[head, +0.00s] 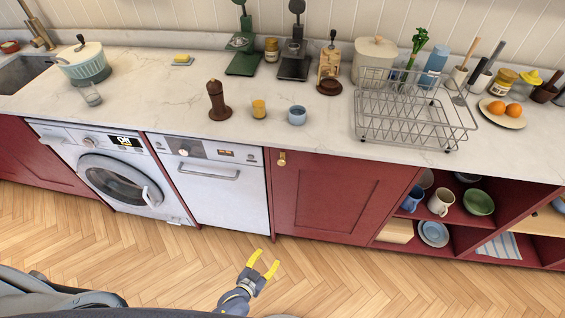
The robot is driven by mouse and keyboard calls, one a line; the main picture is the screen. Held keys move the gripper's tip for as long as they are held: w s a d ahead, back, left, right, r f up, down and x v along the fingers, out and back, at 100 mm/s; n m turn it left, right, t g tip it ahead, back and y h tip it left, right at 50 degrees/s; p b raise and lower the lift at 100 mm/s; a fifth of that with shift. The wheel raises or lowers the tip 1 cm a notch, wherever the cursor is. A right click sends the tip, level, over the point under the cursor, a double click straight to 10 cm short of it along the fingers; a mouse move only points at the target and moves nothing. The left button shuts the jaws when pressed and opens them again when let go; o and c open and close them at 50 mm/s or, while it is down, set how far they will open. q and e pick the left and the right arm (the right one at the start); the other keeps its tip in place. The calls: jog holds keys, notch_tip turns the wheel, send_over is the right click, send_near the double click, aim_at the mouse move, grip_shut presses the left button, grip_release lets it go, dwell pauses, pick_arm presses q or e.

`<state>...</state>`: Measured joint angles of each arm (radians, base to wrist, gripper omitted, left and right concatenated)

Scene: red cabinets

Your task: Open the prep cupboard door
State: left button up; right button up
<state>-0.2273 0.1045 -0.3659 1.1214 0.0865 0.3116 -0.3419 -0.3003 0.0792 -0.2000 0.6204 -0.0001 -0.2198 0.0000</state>
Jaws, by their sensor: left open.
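The prep cupboard door is most likely the red panelled door (325,197) right of the dishwasher. It is shut. A small brass knob (282,158) sits at its upper left corner. My left gripper (264,261) has yellow fingertips and is open and empty. It is over the wooden floor in front of the door's lower left, well below the knob and apart from it. My right gripper does not show.
A white dishwasher (213,195) and a washing machine (118,178) stand left of the door. Open red shelves with crockery (441,201) are to its right. The marble counter (190,115) above carries a dish rack (415,108), a pepper mill (217,102) and cups. The floor in front is clear.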

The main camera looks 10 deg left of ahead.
pick_arm(q)
jog(key=w+d+r+t+h, duration=0.1)
jog(key=w+r+t, duration=0.2)
jog(key=r, duration=0.4)
jog(key=w+d+r+t, duration=0.2)
jog(key=w+r, duration=0.1)
jog(key=r, duration=0.4)
jog(key=t+y, duration=0.2)
jog(key=t, duration=0.3)
send_near(281, 164)
jog(key=shift+n, duration=0.4)
jog(key=x, duration=1)
jog(key=shift+w+r, duration=0.1)
jog(key=shift+w, duration=0.25)
grip_shut()
